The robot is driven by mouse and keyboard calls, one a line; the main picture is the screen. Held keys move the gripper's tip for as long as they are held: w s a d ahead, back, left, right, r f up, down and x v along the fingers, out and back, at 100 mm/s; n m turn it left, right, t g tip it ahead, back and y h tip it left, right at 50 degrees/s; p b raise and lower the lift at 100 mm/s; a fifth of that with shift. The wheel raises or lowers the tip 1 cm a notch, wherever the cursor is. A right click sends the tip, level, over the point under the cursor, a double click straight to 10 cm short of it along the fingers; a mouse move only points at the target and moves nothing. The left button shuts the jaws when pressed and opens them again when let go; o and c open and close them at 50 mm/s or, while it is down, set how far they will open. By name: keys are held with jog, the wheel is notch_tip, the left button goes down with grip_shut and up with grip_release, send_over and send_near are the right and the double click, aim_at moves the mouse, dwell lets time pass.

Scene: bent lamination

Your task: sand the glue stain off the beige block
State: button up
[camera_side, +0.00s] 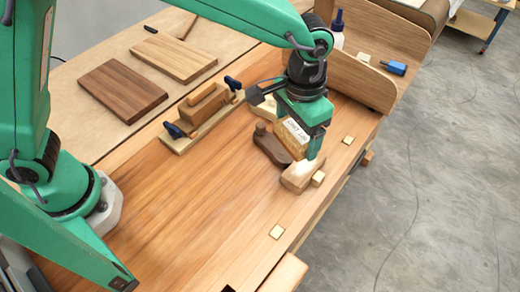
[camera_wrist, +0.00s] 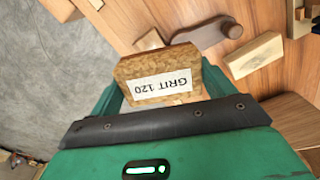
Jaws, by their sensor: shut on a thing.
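My gripper (camera_side: 306,138) is shut on a tan sanding block marked "GRIT 120" (camera_side: 291,133). The sanding block (camera_wrist: 160,85) also shows large between the green jaws in the wrist view. In the side view the beige block (camera_side: 294,180) lies on the bench just below my gripper. A whitish patch (camera_side: 306,167) shows on its top, partly covered by a jaw. In the wrist view what looks like one end of the beige block (camera_wrist: 150,40) shows beyond the sanding block, which hides the rest. I cannot tell whether the two touch.
A dark brown piece with a knob (camera_side: 272,150) lies left of the beige block. A pale wooden block (camera_wrist: 254,55) lies farther back. A clamped assembly (camera_side: 203,114) and two boards lie left. The front bench (camera_side: 190,215) is clear.

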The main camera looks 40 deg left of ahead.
aim_at(297, 175)
jog(key=w+d+f+n, duration=0.1)
jog(key=w+d+n, duration=0.1)
jog(key=w+n, duration=0.2)
jog(key=shift+w+f, duration=0.25)
jog(key=shift+w, duration=0.95)
jog(key=shift+f, duration=0.1)
jog(key=shift+f, duration=3.4)
jog(key=shift+s+f, duration=0.55)
jog(key=shift+f, duration=0.05)
jog(key=shift+c, duration=0.3)
jog(key=shift+s, duration=3)
jog(key=shift+w, duration=3.45)
jog(key=shift+w+r, duration=0.15)
notch_tip(297, 175, up, 8)
